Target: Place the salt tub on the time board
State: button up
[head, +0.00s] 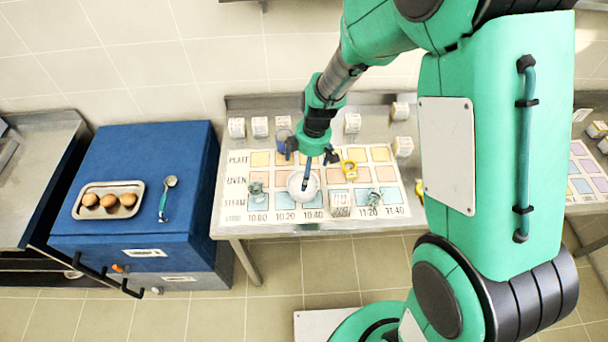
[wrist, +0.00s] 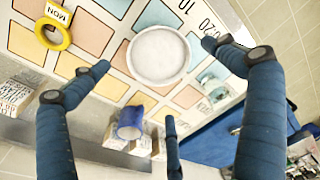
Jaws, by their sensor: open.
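The salt tub (head: 296,190) is a round white tub with white contents. It appears upright on the time board (head: 231,204), around the border of the oven and steam rows near the 10:20 column. It shows from above in the wrist view (wrist: 158,55), with the board's coloured squares around it. My gripper (head: 309,165) is over the tub with its fingers spread. In the wrist view my gripper (wrist: 160,75) has fingers left, right and below the tub, with visible gaps. The tub's base is hidden, so I cannot tell its exact contact.
A yellow ring (head: 349,167) marked MON lies right of the tub. A blue cylinder (head: 284,135) stands behind. A white box (head: 340,206) and small greenish items (head: 257,191) sit on the board. Several boxes (head: 260,126) line the back.

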jog(key=shift+d+r, duration=0.15)
jog(key=shift+r, duration=1.15)
jog(key=s+d+r+m+t, duration=0.1)
jog(key=s+d+r+m, duration=0.25)
jog(key=r, duration=0.65)
jog(key=s+d+r+m+t, duration=0.1)
jog(key=s+d+r+m, duration=0.3)
jog(key=r, duration=0.6)
jog(key=s+d+r+m+t, duration=0.1)
jog(key=s+d+r+m, duration=0.2)
jog(key=s, duration=0.3)
jog(key=s+d+r+m+t+h, duration=0.1)
jog(key=s+d+r+m, duration=0.2)
jog(key=s, duration=0.3)
jog(key=s+d+r+m+t, duration=0.1)
jog(key=s+d+r+m, duration=0.2)
jog(key=s+r, duration=0.2)
jog(key=shift+s+d+r, duration=0.15)
jog(key=shift+s+r, duration=0.1)
jog(key=shift+s, duration=0.4)
jog(key=shift+f, duration=0.1)
